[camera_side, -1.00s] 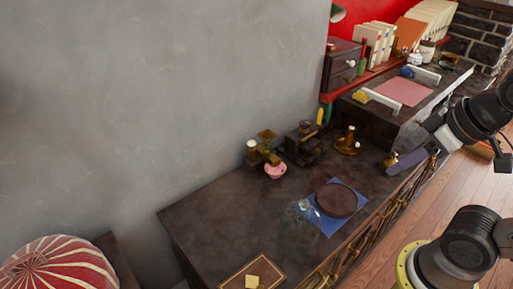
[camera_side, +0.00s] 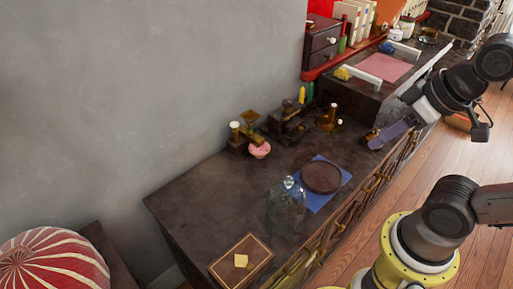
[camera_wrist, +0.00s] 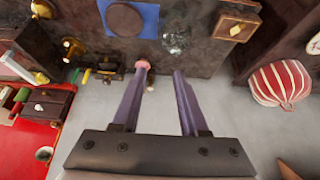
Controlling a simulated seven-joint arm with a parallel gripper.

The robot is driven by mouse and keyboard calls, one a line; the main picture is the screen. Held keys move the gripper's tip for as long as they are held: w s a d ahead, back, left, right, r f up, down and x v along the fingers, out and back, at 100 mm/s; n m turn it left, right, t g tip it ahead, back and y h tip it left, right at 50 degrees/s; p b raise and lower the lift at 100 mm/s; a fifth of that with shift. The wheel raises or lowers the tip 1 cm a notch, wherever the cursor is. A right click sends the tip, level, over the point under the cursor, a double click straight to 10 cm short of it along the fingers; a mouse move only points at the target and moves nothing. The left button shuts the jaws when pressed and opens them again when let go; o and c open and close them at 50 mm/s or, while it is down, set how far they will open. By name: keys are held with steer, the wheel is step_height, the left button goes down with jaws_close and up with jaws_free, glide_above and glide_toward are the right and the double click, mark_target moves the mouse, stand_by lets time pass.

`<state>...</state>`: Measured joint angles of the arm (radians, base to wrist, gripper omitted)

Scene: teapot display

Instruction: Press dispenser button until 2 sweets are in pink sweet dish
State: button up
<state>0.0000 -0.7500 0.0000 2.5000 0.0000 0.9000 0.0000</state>
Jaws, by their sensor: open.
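The pink sweet dish (camera_side: 260,150) stands on the dark counter near the wall, under a brass dispenser (camera_side: 249,128) with a funnel-like top. A white-topped post (camera_side: 235,126), apparently its button, stands at its left. Any sweets in the dish are too small to tell. My gripper (camera_side: 374,140) is in the air over the counter's right front side, well apart from the dispenser. In the wrist view my gripper (camera_wrist: 160,70) is open and empty, with two purple fingers. The dish (camera_wrist: 142,65) shows just past the left fingertip, and the dispenser is mostly hidden by that finger.
A dark round disc (camera_side: 321,177) lies on a blue cloth (camera_side: 310,200), with a glass vessel (camera_side: 287,200) to its left. A dark machine (camera_side: 287,122) and a brass piece (camera_side: 328,118) stand right of the dispenser. A framed box (camera_side: 240,264) lies at the near end.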

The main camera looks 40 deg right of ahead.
stand_by(0.4)
steer(key=shift+c, duration=1.2)
steer(key=shift+w+r, duration=0.15)
steer(key=shift+w, duration=0.15)
steer(key=shift+c, duration=1.2)
steer(key=w+r+t, duration=0.1)
steer(key=w, duration=0.1)
steer(key=w+r+t, duration=0.1)
steer(key=w+r, duration=0.1)
steer(key=shift+d+r+t, duration=0.1)
steer(key=shift+r+t, duration=0.2)
jaws_close()
steer(key=w+d+r+t, duration=0.1)
steer(key=w+t, duration=0.3)
steer(key=w, duration=2.4)
steer(key=w+f+g, duration=0.1)
steer(key=w+f, duration=0.1)
steer(key=f, duration=0.7)
steer(key=w+d+f+g, duration=0.1)
steer(key=w+f, duration=0.2)
steer(key=f, duration=0.6)
steer(key=shift+w+d+f, duration=0.15)
steer(key=shift+w, duration=0.2)
